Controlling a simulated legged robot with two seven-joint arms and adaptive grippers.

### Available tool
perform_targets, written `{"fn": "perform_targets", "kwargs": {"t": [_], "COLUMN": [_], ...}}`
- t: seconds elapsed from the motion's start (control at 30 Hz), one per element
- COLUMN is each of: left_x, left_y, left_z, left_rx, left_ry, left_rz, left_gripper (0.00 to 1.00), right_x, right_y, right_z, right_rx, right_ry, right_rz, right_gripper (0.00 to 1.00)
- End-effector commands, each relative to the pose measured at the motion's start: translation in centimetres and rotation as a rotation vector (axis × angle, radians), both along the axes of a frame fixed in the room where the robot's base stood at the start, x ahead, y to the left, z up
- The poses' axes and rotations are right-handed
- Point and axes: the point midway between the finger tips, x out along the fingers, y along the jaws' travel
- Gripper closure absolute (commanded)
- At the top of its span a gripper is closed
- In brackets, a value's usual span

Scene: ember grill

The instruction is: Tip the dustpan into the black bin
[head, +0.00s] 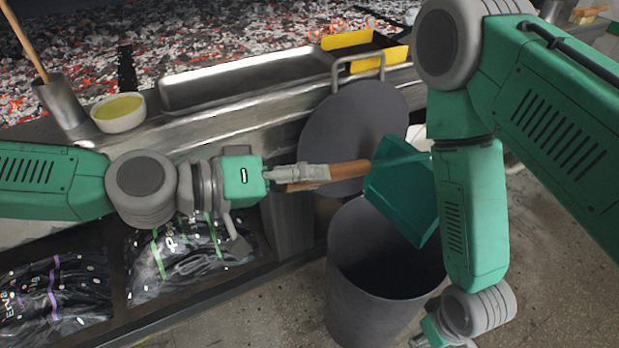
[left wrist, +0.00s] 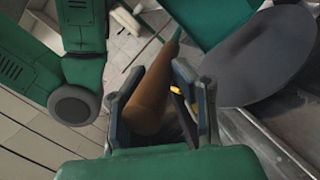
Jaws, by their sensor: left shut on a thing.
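The dustpan (head: 402,188) is dark teal with a brown wooden handle (head: 350,170). My left gripper (head: 305,177) is shut on the handle and holds the dustpan over the open mouth of the bin, with the pan tilted downward. The handle (left wrist: 151,95) also shows between the fingers in the left wrist view, with part of the teal pan (left wrist: 215,18) beyond. The bin (head: 365,295) is dark grey-black and stands on the floor. I cannot see anything in the pan. My right gripper (head: 432,338) is low at the bottom edge, beside the bin; its fingers are mostly cut off.
A round grey lid (head: 350,125) leans upright behind the bin against the grill front. Glowing coals (head: 200,45), a long metal tray (head: 245,82) and a yellow-edged pan (head: 365,48) lie behind. Bags (head: 190,255) fill the lower shelf. Floor at right is clear.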

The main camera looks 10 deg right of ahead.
Motion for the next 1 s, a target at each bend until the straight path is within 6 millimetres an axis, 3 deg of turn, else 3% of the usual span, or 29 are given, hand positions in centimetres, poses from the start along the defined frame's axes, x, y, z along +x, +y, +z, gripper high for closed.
{"fn": "perform_targets", "kwargs": {"t": [0.03,0.17,0.43,0.7,0.9,1.0], "left_x": [0.0,0.1,0.0,0.1,0.0,0.0], "left_y": [0.0,0.0,0.0,0.0,0.0,0.0], "left_z": [-1.4,-2.9,0.7,-2.8,0.4,0.4], "left_rx": [-0.001,-0.001,-0.002,-0.001,-0.002,-0.001], "left_ry": [0.002,0.002,-0.001,0.002,-0.003,-0.002], "left_rz": [0.001,0.001,0.001,0.001,0.0,0.0], "left_gripper": [1.0,1.0,1.0,1.0,1.0,1.0], "right_x": [-0.1,-0.1,0.0,-0.1,-0.1,0.0], "right_y": [0.0,0.0,0.0,0.0,0.0,0.0], "right_z": [-1.3,-2.6,-0.1,-3.0,-0.7,-0.7], "right_rx": [0.0,0.0,0.0,0.0,0.0,0.0], "right_ry": [0.002,0.003,0.001,0.003,0.001,0.001], "right_rz": [0.0,0.0,0.0,0.0,0.0,0.0], "right_gripper": [0.6,0.6,0.6,0.6,0.6,0.6]}}
